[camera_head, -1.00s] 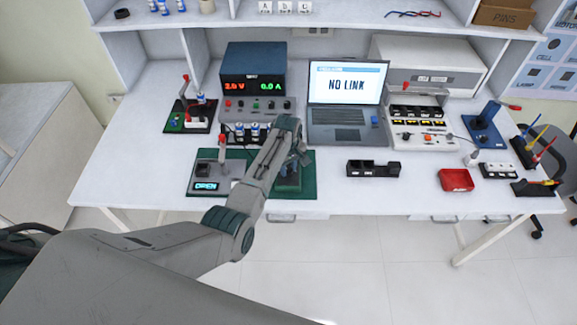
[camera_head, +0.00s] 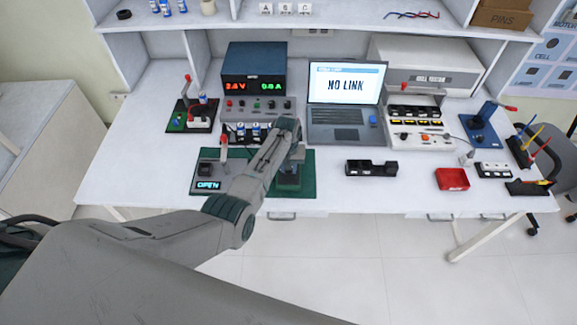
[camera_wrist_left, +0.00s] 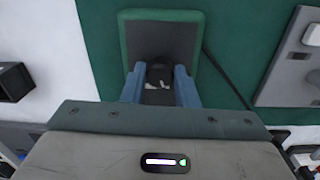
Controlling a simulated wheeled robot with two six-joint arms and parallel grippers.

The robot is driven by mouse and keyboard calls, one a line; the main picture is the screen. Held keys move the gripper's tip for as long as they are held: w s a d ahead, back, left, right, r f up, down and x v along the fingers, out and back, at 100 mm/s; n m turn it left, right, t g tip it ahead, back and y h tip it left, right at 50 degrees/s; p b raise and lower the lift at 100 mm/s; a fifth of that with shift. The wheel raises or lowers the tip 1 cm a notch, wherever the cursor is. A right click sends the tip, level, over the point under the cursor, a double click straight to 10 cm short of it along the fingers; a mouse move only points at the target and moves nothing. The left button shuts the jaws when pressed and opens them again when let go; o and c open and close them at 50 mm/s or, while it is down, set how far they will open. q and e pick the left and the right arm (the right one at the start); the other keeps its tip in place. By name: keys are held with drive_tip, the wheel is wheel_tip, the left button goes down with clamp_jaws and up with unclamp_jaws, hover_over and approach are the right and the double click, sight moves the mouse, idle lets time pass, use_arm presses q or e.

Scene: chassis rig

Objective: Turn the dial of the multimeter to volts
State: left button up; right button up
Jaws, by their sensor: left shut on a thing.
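The multimeter (camera_wrist_left: 190,42) has a green rim and a dark grey face. It lies on the green mat (camera_head: 306,187). In the wrist view the two blue fingers of my left gripper (camera_wrist_left: 159,88) reach down to its face and are shut on a small dark dial (camera_wrist_left: 158,74). White marks show beside the dial, but I cannot read them. In the head view my left gripper (camera_head: 290,170) is over the multimeter, and my own arm hides most of it. My right gripper is in neither view.
A grey unit (camera_head: 208,170) reading "OPEN" sits on the mat's left part. A power supply (camera_head: 254,65) and a laptop (camera_head: 345,82) showing "NO LINK" stand behind. A black holder (camera_head: 371,168) and a red tray (camera_head: 452,179) lie right, with bare table between.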

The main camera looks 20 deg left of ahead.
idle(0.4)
use_arm(q)
drive_tip(key=o, duration=1)
wheel_tip(320, 180, up, 11)
drive_tip(key=b, duration=0.2)
drive_tip(key=shift+a, duration=0.15)
drive_tip(key=shift+f, duration=0.15)
